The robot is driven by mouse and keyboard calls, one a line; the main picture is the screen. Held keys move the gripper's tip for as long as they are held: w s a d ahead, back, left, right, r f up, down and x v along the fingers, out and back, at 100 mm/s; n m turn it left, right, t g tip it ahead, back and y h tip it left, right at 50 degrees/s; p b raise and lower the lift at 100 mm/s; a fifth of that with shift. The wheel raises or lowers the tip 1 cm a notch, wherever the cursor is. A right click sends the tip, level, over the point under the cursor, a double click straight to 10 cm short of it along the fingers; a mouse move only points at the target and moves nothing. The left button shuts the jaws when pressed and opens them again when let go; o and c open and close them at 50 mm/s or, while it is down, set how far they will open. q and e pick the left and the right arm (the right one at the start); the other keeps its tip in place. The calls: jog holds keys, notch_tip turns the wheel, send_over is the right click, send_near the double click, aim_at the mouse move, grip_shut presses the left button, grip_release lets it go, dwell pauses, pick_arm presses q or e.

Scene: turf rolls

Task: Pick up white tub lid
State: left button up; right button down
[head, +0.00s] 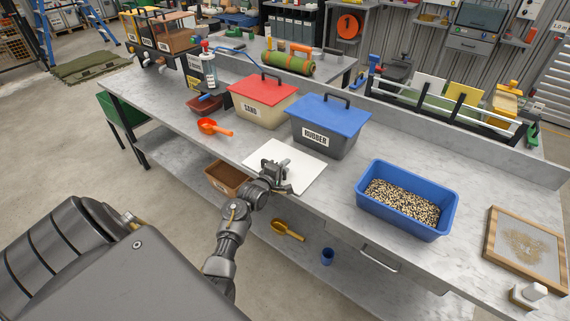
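The white tub lid (308,168) is a flat white rectangle on the grey workbench, close to its front edge and in front of the blue-lidded tub. My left gripper (283,170) is over the front-left part of the lid and hides some of it. The fingers are small and dark here. I cannot tell whether they are closed on the lid or only near it, nor whether the lid is lifted slightly. My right gripper is not in view.
A RUBBER tub with a blue lid (334,113) and a SAND tub with a red lid (262,90) stand behind. A blue bin (371,173) of granules is to the right, an orange scoop (209,127) to the left. A framed panel (496,230) lies far right.

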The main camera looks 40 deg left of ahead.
pick_arm(q)
grip_shut()
jog(key=shift+w+r, duration=0.1)
jog(key=shift+r, duration=0.05)
